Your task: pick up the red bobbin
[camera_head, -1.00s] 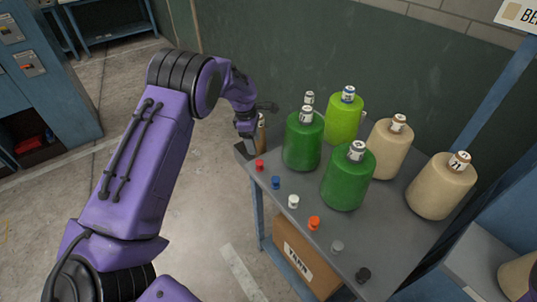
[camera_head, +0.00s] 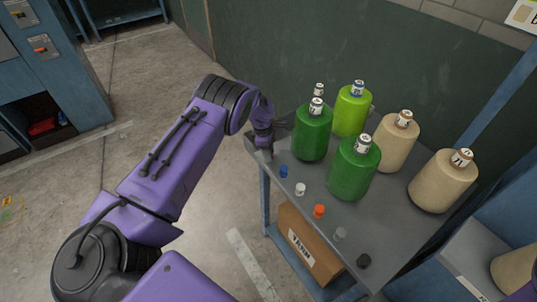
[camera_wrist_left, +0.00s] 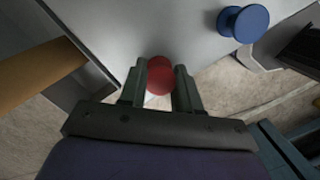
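The red bobbin (camera_wrist_left: 159,76) shows in the left wrist view between the two fingers of my left gripper (camera_wrist_left: 160,88). The fingers touch it on both sides, with no clear gap. It is at the corner of the grey table (camera_head: 386,236); whether it still rests on the top I cannot tell. In the head view my left gripper (camera_head: 262,147) is at the table's left corner, and the red bobbin is hidden there. My right gripper is not in view.
A blue bobbin (camera_head: 283,171) stands nearest, also in the wrist view (camera_wrist_left: 243,22). White (camera_head: 300,189), orange (camera_head: 319,211), grey (camera_head: 340,233) and black (camera_head: 364,260) bobbins follow along the front edge. Green (camera_head: 313,133) and beige (camera_head: 443,182) yarn cones stand behind. A carton (camera_head: 309,246) sits below.

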